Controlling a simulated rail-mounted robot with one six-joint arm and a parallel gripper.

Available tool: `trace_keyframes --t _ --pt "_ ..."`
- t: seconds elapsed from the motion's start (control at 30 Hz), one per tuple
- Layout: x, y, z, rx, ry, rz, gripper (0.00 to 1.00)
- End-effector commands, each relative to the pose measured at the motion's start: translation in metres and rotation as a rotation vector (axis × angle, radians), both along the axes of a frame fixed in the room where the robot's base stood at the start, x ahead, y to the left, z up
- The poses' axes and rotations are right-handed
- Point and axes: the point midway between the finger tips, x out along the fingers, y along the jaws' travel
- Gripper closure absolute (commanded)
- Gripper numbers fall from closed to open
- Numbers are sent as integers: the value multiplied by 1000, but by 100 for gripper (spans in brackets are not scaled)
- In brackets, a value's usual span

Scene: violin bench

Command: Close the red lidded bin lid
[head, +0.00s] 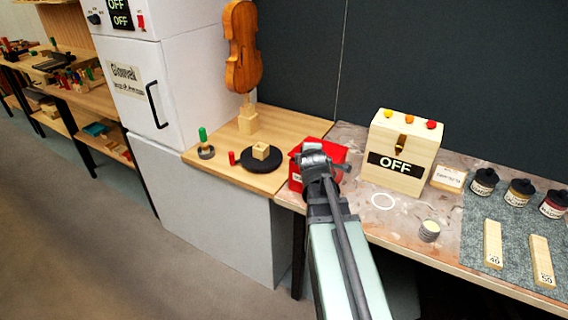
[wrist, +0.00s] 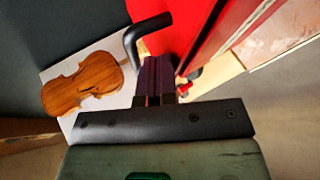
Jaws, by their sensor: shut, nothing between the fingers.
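The red lidded bin (head: 297,181) stands at the right end of the light wooden bench top, partly hidden behind my gripper. A red panel at its top (head: 335,153) shows beside and behind my gripper; I cannot tell for certain how far the lid is open. In the wrist view a large red surface (wrist: 185,25) of the bin fills the upper middle, close to the fingers. My gripper (head: 318,158) is over the bin, shut and empty. Its fingers also show in the wrist view (wrist: 155,75), next to the red surface; I cannot tell whether they touch it.
A violin (head: 243,45) stands upright at the back left. A black turntable (head: 262,160) with a wooden block and a green-handled tool (head: 204,142) are left of the bin. A wooden OFF box (head: 400,150) stands close on its right. Several jars are farther right.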

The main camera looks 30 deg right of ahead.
Motion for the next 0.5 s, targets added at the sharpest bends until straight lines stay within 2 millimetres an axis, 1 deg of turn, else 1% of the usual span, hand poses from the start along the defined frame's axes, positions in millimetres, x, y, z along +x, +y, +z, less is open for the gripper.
trace_keyframes --t 0.03,0.3,0.5 --pt "-3 -3 -10 -8 -6 -7 100" --pt "-5 -3 -19 -15 -10 -10 100" --pt "-5 -2 -21 -13 -8 -10 100"
